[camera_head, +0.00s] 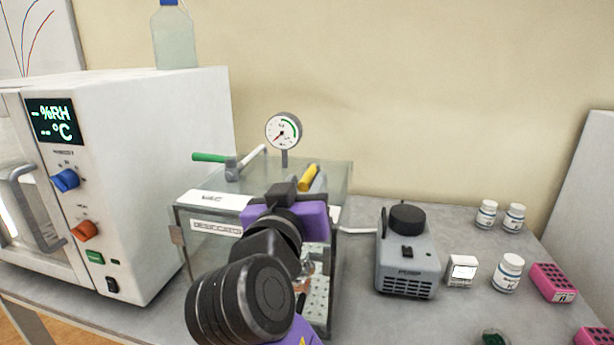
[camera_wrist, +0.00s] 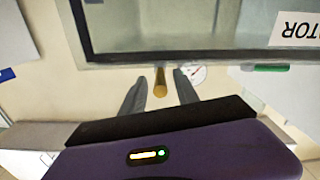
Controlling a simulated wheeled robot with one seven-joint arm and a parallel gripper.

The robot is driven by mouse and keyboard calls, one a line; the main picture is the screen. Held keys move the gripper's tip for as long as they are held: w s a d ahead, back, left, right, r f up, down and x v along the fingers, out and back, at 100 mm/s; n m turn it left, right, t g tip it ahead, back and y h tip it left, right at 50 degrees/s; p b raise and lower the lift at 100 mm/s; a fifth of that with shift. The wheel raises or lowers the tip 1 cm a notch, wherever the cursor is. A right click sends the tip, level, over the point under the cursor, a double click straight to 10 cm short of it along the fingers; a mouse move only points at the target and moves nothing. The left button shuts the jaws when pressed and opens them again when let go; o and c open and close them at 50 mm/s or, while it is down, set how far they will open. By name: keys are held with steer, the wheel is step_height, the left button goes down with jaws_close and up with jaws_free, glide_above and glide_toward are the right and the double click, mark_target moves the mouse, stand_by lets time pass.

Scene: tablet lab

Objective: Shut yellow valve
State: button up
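The yellow valve handle (camera_head: 309,176) is on top of the clear desiccator box (camera_head: 345,180), right of the dial gauge's stem. It slants up and to the right in the head view. Its base is hidden behind my gripper (camera_head: 300,186). In the wrist view the yellow handle (camera_wrist: 160,84) lies between the two grey fingers of my gripper (camera_wrist: 160,80). Gaps show on both sides of the handle, so the fingers are open around it in the picture. I cannot tell whether they are fully level with it in depth.
A green-handled valve (camera_head: 210,157) and the gauge (camera_head: 283,131) stand on the same lid. A white oven-like cabinet (camera_head: 170,100) is close on the left. A pump (camera_head: 407,255), a small white box (camera_head: 461,270) and several bottles stand on the bench to the right.

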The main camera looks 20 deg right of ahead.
steer(key=shift+x, duration=1.1)
jaws_close()
stand_by(0.7)
